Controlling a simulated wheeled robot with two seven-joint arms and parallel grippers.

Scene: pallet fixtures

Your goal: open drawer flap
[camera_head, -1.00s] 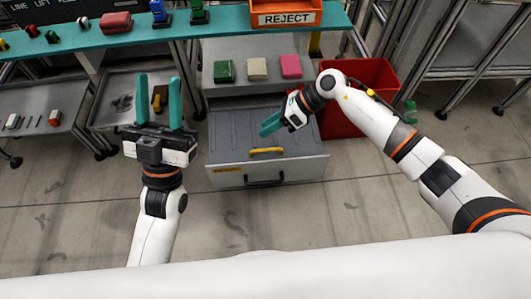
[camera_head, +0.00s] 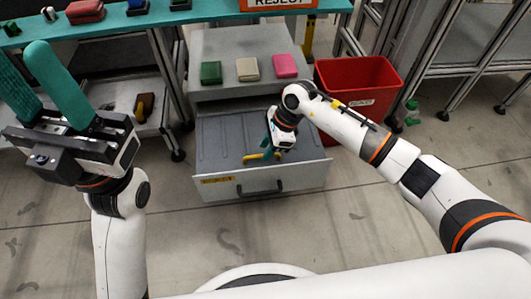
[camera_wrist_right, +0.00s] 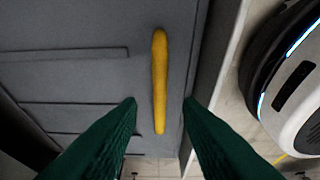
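The pulled-out drawer (camera_head: 222,188) has a grey flap (camera_head: 222,142) across its top, which lies flat and closed. A yellow handle (camera_head: 256,156) sits on the flap near the front edge. My right gripper (camera_head: 269,152) points down over the handle, which it partly hides. In the right wrist view the yellow handle (camera_wrist_right: 160,70) runs between the two open green fingers (camera_wrist_right: 160,102). I cannot tell how far the fingertips are above the flap. My left gripper (camera_head: 27,72) is open and empty at the left, pointing up and away from the drawer.
Green (camera_head: 211,72), beige (camera_head: 247,69) and pink (camera_head: 285,66) blocks lie on the cabinet top (camera_head: 230,43) behind the drawer. A red bin (camera_head: 358,82) stands to the right. A black front handle (camera_head: 260,188) is on the drawer face. The floor in front is clear.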

